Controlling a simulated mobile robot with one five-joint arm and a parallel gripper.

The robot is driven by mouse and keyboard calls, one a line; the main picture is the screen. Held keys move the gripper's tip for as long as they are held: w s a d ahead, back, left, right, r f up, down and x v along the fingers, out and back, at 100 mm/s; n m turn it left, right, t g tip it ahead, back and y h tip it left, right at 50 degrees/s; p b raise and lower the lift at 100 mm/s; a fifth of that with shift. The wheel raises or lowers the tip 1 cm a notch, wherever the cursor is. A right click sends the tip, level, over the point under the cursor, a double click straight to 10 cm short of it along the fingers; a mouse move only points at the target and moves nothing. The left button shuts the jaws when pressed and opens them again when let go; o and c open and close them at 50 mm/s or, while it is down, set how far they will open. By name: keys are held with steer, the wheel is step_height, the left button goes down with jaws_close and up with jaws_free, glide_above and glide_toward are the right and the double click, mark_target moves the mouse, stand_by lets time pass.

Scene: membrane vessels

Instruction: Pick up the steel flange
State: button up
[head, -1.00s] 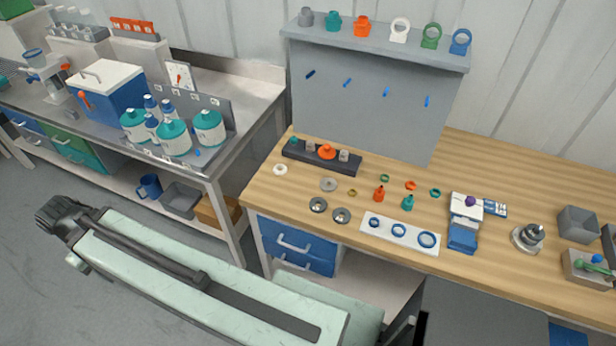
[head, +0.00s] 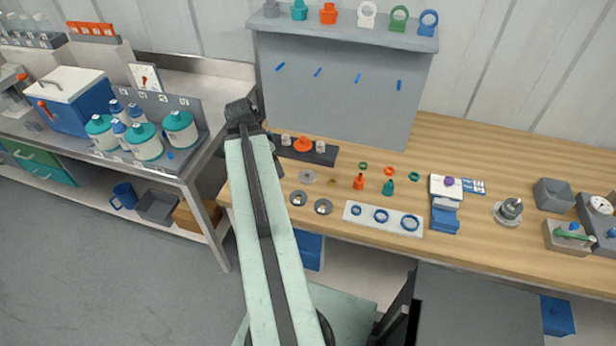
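Several round steel-grey discs lie on the wooden bench, left of its middle. A lighter flat ring (head: 307,176) lies farther back. Two darker discs with centre holes, the left disc (head: 298,198) and the right disc (head: 323,206), lie nearer the front edge. I cannot tell which of these is the steel flange. My arm reaches up the picture with its dark end, my gripper (head: 241,113), left of and beyond the discs. The gripper is small and dark, and its fingers are not clear. No disc is seen in it.
A dark block (head: 318,153) with an orange knob stands behind the discs. A white plate (head: 384,218) with blue rings lies to their right, with small orange and teal bottles behind it. A grey back panel (head: 335,90) rises behind the bench.

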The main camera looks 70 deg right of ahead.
mark_target(307, 178)
steer(key=s+d+f+m+b, duration=0.1)
steer(key=s, duration=0.2)
steer(key=s+d+f+m+b, duration=0.1)
steer(key=s+d, duration=0.1)
steer(key=s, duration=0.1)
steer(key=s+d+m+b, duration=0.1)
steer(key=s+d, duration=0.1)
steer(key=shift+s+f+m+g, duration=0.3)
steer(key=shift+s+f, duration=0.1)
steer(key=b+x, duration=0.5)
steer(key=shift+d, duration=0.25)
steer(key=shift+r, duration=0.1)
steer(key=c, duration=1.7)
step_height(307, 178, up, 10)
steer(key=p, duration=1)
steer(key=shift+r+p, duration=0.1)
steer(key=shift+p, duration=0.25)
steer(key=shift+c, duration=0.2)
